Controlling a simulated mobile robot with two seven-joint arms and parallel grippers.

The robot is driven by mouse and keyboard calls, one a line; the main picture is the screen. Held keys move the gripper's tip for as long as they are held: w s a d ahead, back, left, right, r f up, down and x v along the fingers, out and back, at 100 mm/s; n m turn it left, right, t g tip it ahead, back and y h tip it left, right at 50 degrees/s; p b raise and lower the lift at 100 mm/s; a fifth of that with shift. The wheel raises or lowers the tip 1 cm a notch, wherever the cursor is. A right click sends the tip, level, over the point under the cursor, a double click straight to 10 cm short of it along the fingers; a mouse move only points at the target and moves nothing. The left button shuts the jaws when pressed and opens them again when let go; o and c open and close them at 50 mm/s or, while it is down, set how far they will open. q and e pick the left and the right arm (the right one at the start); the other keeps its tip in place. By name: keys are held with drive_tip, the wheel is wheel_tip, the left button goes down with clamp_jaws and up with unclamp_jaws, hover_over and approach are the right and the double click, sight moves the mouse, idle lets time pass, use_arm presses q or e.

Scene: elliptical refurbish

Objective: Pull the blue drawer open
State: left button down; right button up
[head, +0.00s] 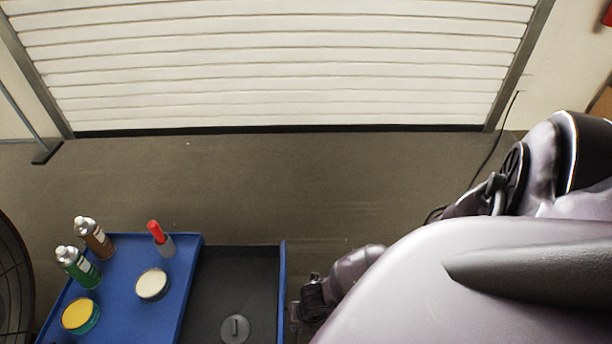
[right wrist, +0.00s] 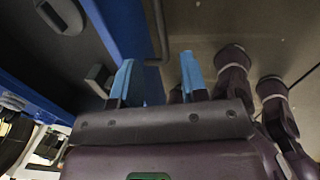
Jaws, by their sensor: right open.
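The blue drawer (head: 283,290) stands pulled out to the right of the blue cart in the head view, its dark inside exposed. A grey round piece (head: 235,328) lies in it. My right gripper (head: 297,311) is just outside the drawer's right-hand front panel. In the right wrist view the gripper (right wrist: 158,82) is open, with two blue fingertips apart. The drawer's blue front (right wrist: 120,25) is at the left fingertip, and a dark bar handle (right wrist: 161,30) runs beyond the fingertips. I cannot tell whether they touch it. My left gripper is not in view.
The blue cart top (head: 120,318) carries a green spray can (head: 78,267), a brown can (head: 95,238), a red-capped bottle (head: 161,239), a white-topped tin (head: 152,285) and a yellow-topped tin (head: 80,315). Open floor (head: 300,190) lies behind, before a white shutter (head: 280,65).

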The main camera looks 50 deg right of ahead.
use_arm(q)
drive_tip(key=shift+s+a+f+n+p, duration=0.15)
drive_tip(key=shift+s+f+n+p, duration=0.15)
drive_tip(key=shift+s+p, duration=0.15)
use_arm(e)
drive_tip(key=r, duration=0.3)
drive_tip(key=shift+s+d+r, duration=0.15)
drive_tip(key=shift+s+d, duration=0.05)
drive_tip(key=shift+s, duration=0.1)
use_arm(q)
drive_tip(key=shift+w+r, duration=0.1)
drive_tip(key=shift+r, duration=0.1)
